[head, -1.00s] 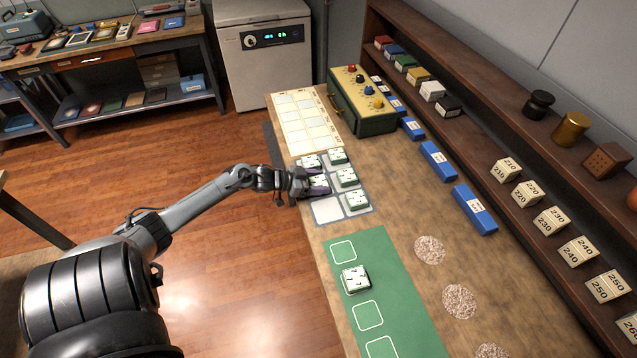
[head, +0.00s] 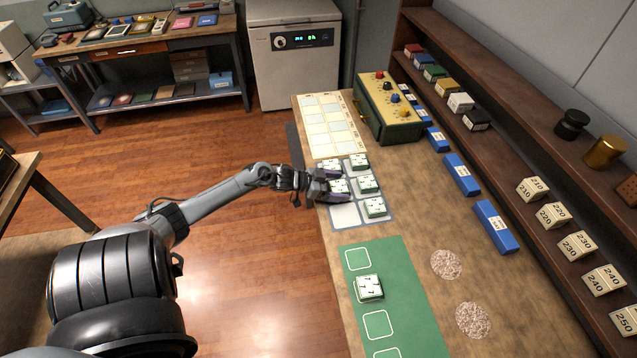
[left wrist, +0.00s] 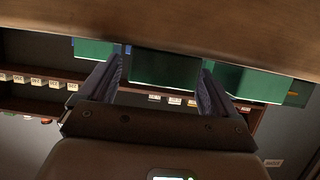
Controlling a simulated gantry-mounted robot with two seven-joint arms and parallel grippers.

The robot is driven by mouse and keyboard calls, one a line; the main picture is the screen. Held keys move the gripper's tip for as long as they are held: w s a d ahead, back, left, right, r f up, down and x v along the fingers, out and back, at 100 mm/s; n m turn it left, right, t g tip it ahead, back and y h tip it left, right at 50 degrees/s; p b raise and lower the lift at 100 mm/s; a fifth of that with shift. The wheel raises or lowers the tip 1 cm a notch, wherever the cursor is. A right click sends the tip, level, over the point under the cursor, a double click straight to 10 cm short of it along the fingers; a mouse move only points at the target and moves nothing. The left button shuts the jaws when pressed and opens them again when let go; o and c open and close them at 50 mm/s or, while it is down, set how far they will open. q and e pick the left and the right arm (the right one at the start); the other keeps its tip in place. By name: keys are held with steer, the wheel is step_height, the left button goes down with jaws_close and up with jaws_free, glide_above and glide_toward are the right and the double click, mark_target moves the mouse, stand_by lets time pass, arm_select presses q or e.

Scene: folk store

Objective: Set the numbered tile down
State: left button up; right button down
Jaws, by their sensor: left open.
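My left gripper (head: 334,186) is open at the left edge of a grey tray (head: 343,216). Its fingers are on either side of a white-topped green tile (head: 340,186) in the middle left cell. In the left wrist view the tile's green side (left wrist: 165,68) shows between the spread fingers, with a gap by each; other green tiles show beyond them. Several more tiles, such as one at the right front (head: 375,207), sit in the tray. The front left cell is empty. Another tile (head: 369,286) lies on the green mat (head: 405,300). The tile numbers are too small to read.
A cream chart (head: 328,126) and a green box with knobs (head: 388,108) are behind the tray. Blue blocks (head: 462,175) line the right side, below a shelf of numbered blocks (head: 553,215). Free wood surface (head: 425,210) lies right of the tray.

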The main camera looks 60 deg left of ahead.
arm_select(q)
steer(key=p+v, duration=0.2)
steer(key=v, duration=0.9)
steer(key=shift+s, duration=0.2)
steer(key=shift+r, duration=0.1)
